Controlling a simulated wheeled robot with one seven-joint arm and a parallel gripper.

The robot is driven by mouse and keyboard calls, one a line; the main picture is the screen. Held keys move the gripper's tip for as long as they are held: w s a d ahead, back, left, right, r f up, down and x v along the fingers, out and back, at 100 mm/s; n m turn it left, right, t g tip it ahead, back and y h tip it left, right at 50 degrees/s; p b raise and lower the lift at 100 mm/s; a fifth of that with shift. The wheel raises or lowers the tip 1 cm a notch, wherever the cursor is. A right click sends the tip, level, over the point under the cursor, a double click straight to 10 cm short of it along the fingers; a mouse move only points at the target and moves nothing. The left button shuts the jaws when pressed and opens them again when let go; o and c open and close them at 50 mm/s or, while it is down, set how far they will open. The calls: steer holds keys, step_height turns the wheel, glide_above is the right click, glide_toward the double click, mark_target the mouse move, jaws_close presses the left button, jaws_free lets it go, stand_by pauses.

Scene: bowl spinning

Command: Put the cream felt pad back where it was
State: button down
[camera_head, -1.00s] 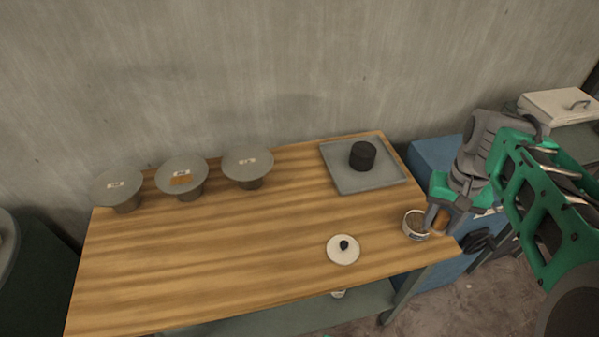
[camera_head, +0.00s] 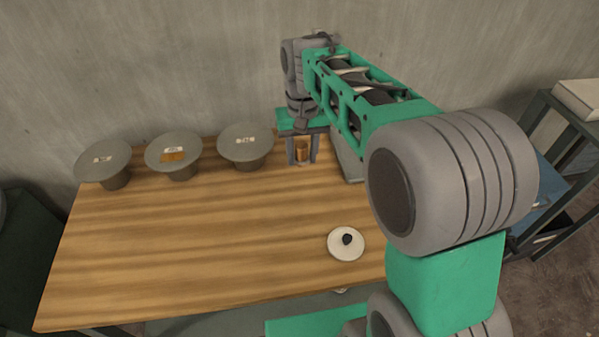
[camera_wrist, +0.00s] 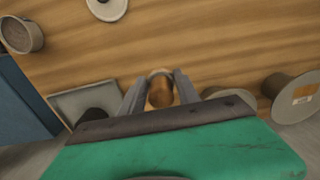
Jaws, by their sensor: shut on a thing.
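A round cream disc (camera_head: 338,251), which looks like the cream felt pad, lies flat on the front right of the table with a small dark knob-like thing on it. Part of it shows at the top of the wrist view (camera_wrist: 98,12). My gripper (camera_head: 303,158) is at the back of the table, just right of the rightmost grey stand, well away from the disc. It is shut on a brown cylinder (camera_head: 303,151), held upright between the fingers. The cylinder also shows in the wrist view (camera_wrist: 160,94). I cannot tell whether its base touches the table.
Three grey round-topped stands (camera_head: 245,142) with labels line the back left; the middle one carries an orange patch (camera_head: 173,156). The table's middle is clear.

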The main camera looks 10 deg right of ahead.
steer(key=w+d+f, duration=0.1)
steer(key=w+f, duration=0.2)
steer(key=w, duration=0.1)
steer(key=w+d+f+p, duration=0.1)
steer(key=w+f, duration=0.3)
steer(key=w+d+f, duration=0.2)
steer(key=w+f, duration=0.1)
steer(key=w, duration=0.2)
steer(key=shift+f+p, duration=0.35)
steer(key=shift+p, duration=0.05)
steer(key=shift+w+d+f, duration=0.2)
steer(key=shift+w+f, duration=0.05)
steer(key=shift+f, duration=0.05)
steer(key=shift+w+d+f, duration=0.1)
steer(key=shift+f, duration=1.6)
steer(key=shift+f, duration=0.1)
steer(key=shift+f, duration=0.15)
steer(key=c, duration=0.9)
jaws_free()
